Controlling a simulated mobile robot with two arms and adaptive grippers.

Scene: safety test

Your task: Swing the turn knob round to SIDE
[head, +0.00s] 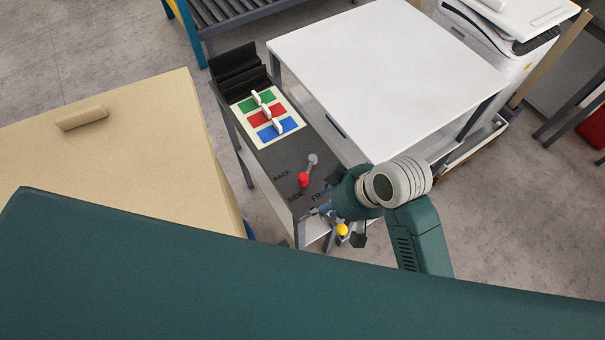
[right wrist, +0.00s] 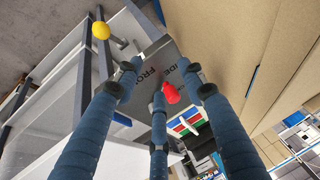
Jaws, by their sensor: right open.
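The turn knob is a grey lever with a red grip (head: 304,180) on a dark panel (head: 275,161). Its grey pivot is at the upper end, and the red grip points down toward the SIDE lettering, between BACK and FRONT. My right gripper (head: 320,208) is at the panel's near end, just below the red grip, partly hiding the FRONT label. In the right wrist view its blue fingers (right wrist: 160,80) are spread open, with the red grip (right wrist: 171,93) beyond them; I cannot tell if any finger touches it. My left gripper is not in view.
A board with green, red and blue fields and white switches (head: 266,117) is farther up the panel. A yellow ball knob (head: 342,229) sticks out below the gripper. A white table (head: 385,75) stands to the right and a beige box (head: 110,160) to the left.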

